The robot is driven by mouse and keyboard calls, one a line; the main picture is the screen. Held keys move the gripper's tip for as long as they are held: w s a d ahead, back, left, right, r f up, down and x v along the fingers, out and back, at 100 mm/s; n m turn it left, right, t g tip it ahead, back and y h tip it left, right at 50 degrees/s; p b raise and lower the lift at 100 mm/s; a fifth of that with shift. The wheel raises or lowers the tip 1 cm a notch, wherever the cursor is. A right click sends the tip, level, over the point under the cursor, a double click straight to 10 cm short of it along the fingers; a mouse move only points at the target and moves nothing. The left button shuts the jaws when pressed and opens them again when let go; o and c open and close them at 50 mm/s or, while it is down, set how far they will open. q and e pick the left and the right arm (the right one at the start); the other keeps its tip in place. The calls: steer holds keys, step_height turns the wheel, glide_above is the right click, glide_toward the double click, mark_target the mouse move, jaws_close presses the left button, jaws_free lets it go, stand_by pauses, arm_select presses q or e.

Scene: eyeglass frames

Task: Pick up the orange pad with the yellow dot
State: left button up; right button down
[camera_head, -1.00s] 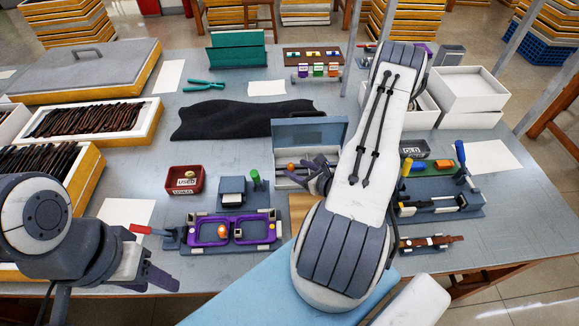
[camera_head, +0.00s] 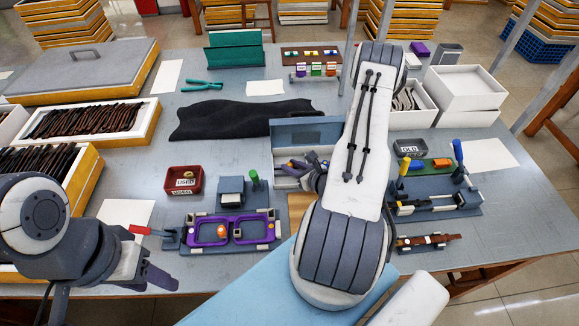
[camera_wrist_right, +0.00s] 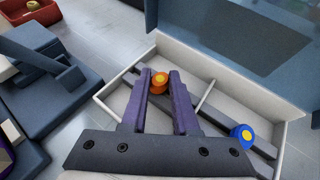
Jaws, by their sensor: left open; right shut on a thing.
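The orange pad with the yellow dot (camera_wrist_right: 159,82) is between the fingertips of my right gripper (camera_wrist_right: 160,84) in the right wrist view. The gripper is shut on it, over the pale open case (camera_wrist_right: 110,97). A blue pad with a yellow dot (camera_wrist_right: 243,136) lies in the right part of that case. In the head view the case, with its grey-blue lid up (camera_head: 310,131), is partly behind my right gripper (camera_head: 304,166); the orange pad is hard to make out there. My left gripper (camera_head: 160,280) is open and empty near the front left table edge.
A fixture with a purple eyeglass frame (camera_head: 232,229) stands left of my right forearm. A red USED tray (camera_head: 184,180) and grey OLD tray (camera_head: 411,148) are nearby. A black cloth (camera_head: 235,118) lies behind the case.

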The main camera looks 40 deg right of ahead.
step_height(320, 180, up, 9)
steer(key=shift+p, duration=0.45)
step_height(320, 180, up, 7)
steer(key=p, duration=0.6)
steer(key=shift+r+p, duration=1)
steer(key=shift+p, duration=0.2)
steer(key=shift+f, duration=0.1)
step_height(320, 180, down, 13)
steer(key=b, duration=0.9)
steer(key=shift+f, duration=2.2)
